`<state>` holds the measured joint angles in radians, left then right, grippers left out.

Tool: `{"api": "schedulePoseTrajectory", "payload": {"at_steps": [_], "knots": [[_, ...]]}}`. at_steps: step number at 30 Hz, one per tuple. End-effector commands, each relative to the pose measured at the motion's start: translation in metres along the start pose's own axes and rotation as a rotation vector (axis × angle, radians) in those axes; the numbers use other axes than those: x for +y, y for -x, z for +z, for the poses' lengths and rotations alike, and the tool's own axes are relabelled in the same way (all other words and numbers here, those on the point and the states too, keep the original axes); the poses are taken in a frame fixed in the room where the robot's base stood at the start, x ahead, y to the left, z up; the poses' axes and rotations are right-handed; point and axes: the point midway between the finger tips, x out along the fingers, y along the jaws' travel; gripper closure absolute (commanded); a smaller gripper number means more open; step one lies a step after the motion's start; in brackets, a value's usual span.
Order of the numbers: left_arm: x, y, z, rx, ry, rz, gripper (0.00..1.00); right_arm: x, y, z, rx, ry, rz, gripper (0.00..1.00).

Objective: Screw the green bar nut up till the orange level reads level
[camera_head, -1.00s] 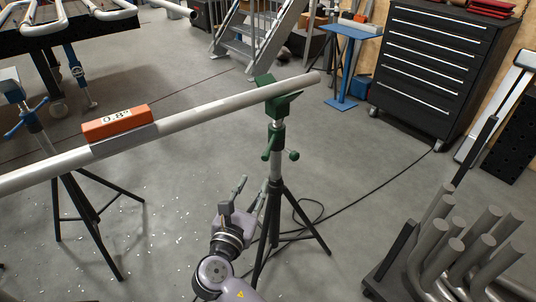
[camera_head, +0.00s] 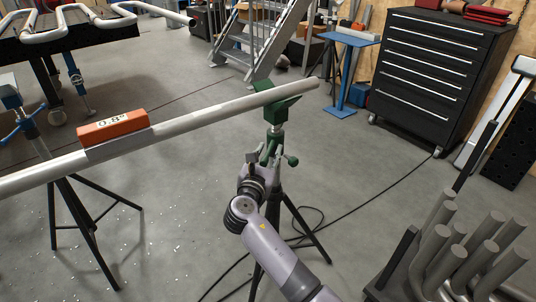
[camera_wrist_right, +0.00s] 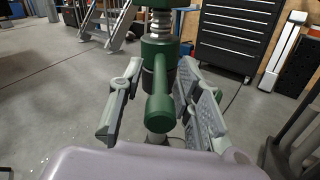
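The orange level (camera_head: 112,128) sits on the long grey pipe (camera_head: 205,116) and reads 0.8°. The pipe slopes up to the right and rests on the green stand head (camera_head: 277,104). Below that head is the green bar nut (camera_head: 291,160), partly hidden by my right gripper (camera_head: 262,158) in the head view. In the right wrist view the nut's bar (camera_wrist_right: 161,105) points toward the camera, between the fingers of my right gripper (camera_wrist_right: 160,108). The fingers are open, with a visible gap on the left side. My left gripper is not in view.
A black drawer cabinet (camera_head: 430,75) and a blue table (camera_head: 348,38) stand behind. Several cut grey pipes (camera_head: 460,250) stand at the lower right. A black cable lies on the floor.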

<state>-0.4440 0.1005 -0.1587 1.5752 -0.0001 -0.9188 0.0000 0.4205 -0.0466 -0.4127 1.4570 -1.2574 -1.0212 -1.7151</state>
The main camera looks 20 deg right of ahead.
Motion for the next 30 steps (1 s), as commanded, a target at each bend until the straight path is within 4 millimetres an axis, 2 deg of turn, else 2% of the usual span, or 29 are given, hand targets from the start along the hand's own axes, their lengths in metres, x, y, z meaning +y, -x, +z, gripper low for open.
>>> {"api": "schedulePoseTrajectory", "payload": {"at_steps": [7,21,30], "knots": [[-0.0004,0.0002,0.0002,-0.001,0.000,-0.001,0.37,-0.0001,-0.0004,-0.0001,0.000,0.000,0.000,0.70],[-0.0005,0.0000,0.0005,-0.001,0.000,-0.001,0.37,-0.0001,0.0000,-0.0002,0.000,0.000,0.000,1.00],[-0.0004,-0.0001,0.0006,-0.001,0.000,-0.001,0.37,-0.0002,0.0000,-0.0004,0.001,0.000,0.000,1.00]]}}
